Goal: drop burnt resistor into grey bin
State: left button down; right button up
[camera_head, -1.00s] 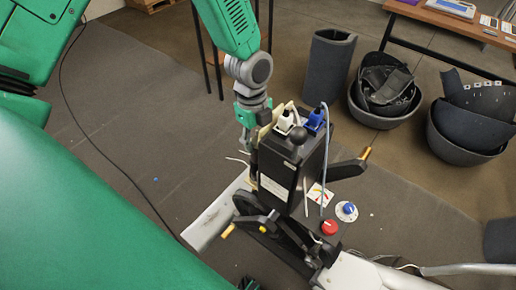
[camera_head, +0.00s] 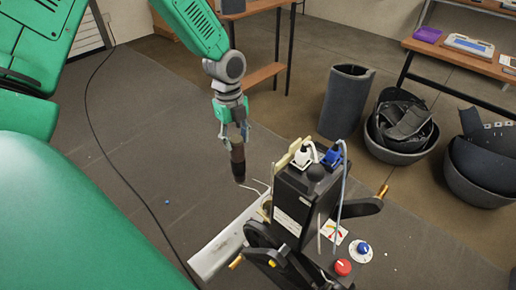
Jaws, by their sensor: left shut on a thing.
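My left gripper (camera_head: 235,132) comes down from the top and is shut on the burnt resistor (camera_head: 238,164). The resistor is a dark cylinder with a brownish band. It hangs nearly upright in the air, just left of the black elliptical machine console (camera_head: 299,197), with a thin pale wire near its lower end. Two rounded grey bins stand on the floor at the right: one (camera_head: 377,150) holds dark curved pieces, the other (camera_head: 461,178) holds dark panels. A tall grey cylindrical bin (camera_head: 345,104) stands left of them. My right gripper is not in view.
The console carries a white plug (camera_head: 304,156), a blue plug (camera_head: 332,158) and a black knob, with handles sticking out. A red button (camera_head: 343,267) and blue dial (camera_head: 362,250) sit below. Tables stand at the back. Open floor lies left of the machine.

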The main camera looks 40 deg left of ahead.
pick_arm(q)
jog(key=shift+w+a+r, duration=0.1)
jog(key=shift+w+a, duration=0.05)
jog(key=shift+a, duration=1)
jog(key=shift+w+a, duration=0.1)
jog(key=shift+a, duration=1.05)
